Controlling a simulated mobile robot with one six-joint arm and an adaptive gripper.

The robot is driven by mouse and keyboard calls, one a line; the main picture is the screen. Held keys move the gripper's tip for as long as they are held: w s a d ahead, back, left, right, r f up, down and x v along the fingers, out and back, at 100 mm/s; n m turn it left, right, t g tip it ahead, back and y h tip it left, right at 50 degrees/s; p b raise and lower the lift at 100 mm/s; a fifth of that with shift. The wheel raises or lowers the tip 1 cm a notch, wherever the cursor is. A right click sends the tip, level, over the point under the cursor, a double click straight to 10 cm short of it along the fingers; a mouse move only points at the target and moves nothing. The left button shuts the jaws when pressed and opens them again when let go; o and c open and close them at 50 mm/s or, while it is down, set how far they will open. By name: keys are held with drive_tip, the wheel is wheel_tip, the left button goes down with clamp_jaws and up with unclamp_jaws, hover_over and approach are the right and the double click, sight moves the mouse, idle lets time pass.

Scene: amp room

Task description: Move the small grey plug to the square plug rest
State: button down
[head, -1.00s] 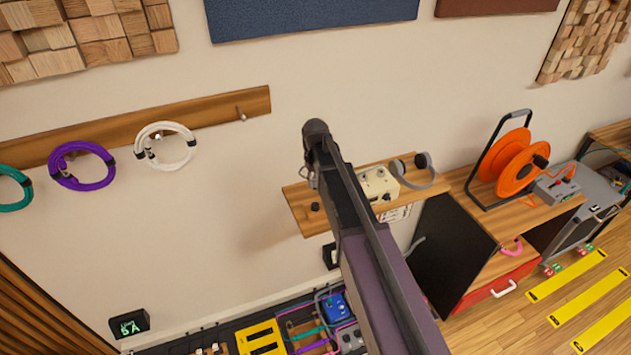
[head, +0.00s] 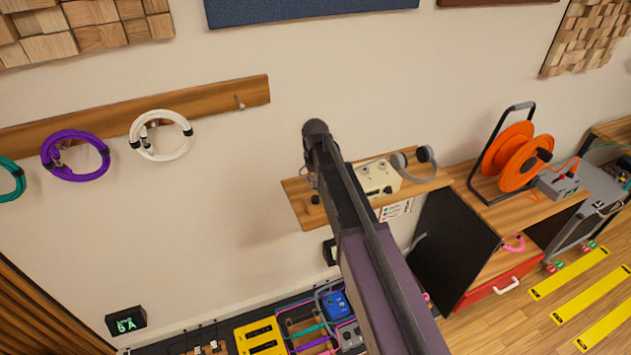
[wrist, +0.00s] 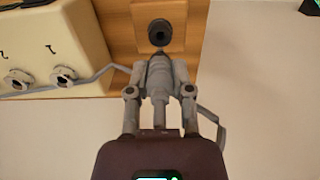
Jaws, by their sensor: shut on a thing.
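In the wrist view my gripper (wrist: 160,70) is shut on the small grey plug (wrist: 160,82), whose narrow end points toward the wall shelf. A black round piece with a dark hole (wrist: 160,33) sits just beyond the plug tip, on a lighter square wooden patch (wrist: 180,14) that may be the square plug rest. I cannot tell whether plug and black piece touch. In the head view my gripper (head: 309,180) is mostly hidden by my arm, near the left end of the wooden shelf (head: 300,213). A small black piece (head: 315,200) shows there.
A cream box with knobs (head: 379,178) stands on the shelf, left of the plug in the wrist view (wrist: 45,45). A grey cable (wrist: 105,73) passes close to my gripper. Bare wall (head: 220,170) is left of the shelf.

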sight(315, 190)
drive_tip(key=shift+f+b, duration=1.95)
drive_tip(key=shift+f, duration=0.1)
drive_tip(key=shift+f, duration=0.15)
drive_tip(key=shift+c, duration=2.2)
unclamp_jaws()
drive_tip(key=shift+r, duration=0.25)
wheel_tip(315, 190, up, 8)
drive_tip(key=p, duration=0.8)
drive_tip(key=shift+r+p, duration=0.2)
drive_tip(key=shift+p, duration=0.1)
drive_tip(key=s+d, duration=0.9)
drive_tip(key=d, duration=0.3)
drive_tip(key=shift+s+f, duration=0.15)
